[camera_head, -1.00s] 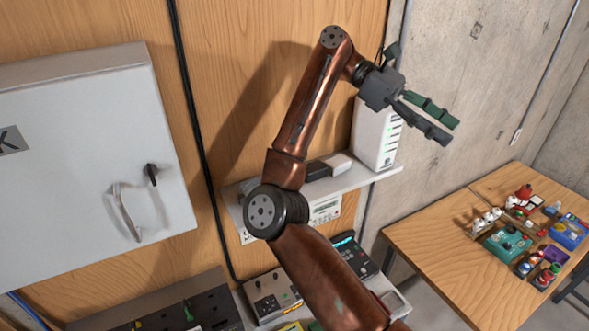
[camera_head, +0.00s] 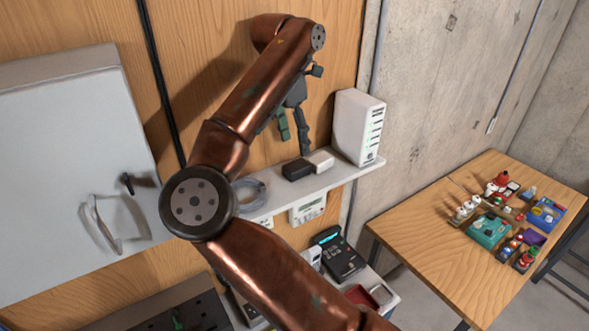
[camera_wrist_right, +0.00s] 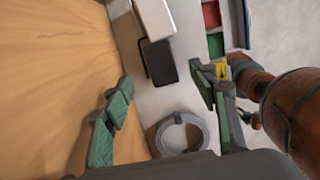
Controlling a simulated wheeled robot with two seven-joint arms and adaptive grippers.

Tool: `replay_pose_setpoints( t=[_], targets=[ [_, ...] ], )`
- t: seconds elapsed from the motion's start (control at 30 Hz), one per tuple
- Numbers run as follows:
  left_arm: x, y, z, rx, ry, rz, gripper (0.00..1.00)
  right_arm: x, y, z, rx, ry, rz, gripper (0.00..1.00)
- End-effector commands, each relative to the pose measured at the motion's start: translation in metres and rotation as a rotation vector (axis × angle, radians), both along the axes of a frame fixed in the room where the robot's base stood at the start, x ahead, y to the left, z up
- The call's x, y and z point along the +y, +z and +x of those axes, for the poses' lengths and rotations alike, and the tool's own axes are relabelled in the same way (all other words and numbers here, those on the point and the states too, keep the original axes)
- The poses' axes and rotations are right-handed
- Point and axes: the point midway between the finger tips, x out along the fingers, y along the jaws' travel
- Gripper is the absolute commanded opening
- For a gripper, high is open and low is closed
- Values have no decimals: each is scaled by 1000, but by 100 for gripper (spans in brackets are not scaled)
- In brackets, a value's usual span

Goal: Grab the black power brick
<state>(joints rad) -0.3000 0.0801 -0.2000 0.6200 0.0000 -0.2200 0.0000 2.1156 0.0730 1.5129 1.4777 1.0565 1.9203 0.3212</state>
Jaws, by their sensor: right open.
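The black power brick (camera_head: 298,169) lies on the white wall shelf (camera_head: 345,173), beside a white adapter block (camera_head: 320,160). In the right wrist view the black power brick (camera_wrist_right: 159,61) sits ahead of the fingers, with the white block (camera_wrist_right: 154,18) beyond it. My right gripper (camera_head: 293,132) hangs above the shelf, fingers pointing down, just above and left of the black brick. In the right wrist view my right gripper (camera_wrist_right: 163,108) is open and empty, its green-padded fingers wide apart. My left gripper is not in view.
A white router (camera_head: 358,127) stands at the shelf's right end. A coiled grey cable (camera_head: 250,194) lies left of the black brick and also shows between the fingers in the wrist view (camera_wrist_right: 181,134). A grey cabinet (camera_head: 70,150) is at left; a cluttered wooden table (camera_head: 415,215) at right.

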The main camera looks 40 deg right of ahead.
Motion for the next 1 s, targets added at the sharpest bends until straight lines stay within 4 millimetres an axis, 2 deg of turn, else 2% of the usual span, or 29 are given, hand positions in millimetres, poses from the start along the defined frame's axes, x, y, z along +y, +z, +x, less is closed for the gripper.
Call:
replay_pose_setpoints(
  t=[0.23, 0.7, 0.97, 1.0],
  targets=[
    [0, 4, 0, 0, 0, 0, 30, 5, -22, 7, -20, 25, 20, 54],
    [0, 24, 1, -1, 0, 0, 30, -2, -75, -2, -18, 20, 18, 54],
    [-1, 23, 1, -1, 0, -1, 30, -3, -78, -2, -17, 20, 17, 54],
    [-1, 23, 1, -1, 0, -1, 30, -3, -78, -2, -17, 20, 17, 51]
  ],
)
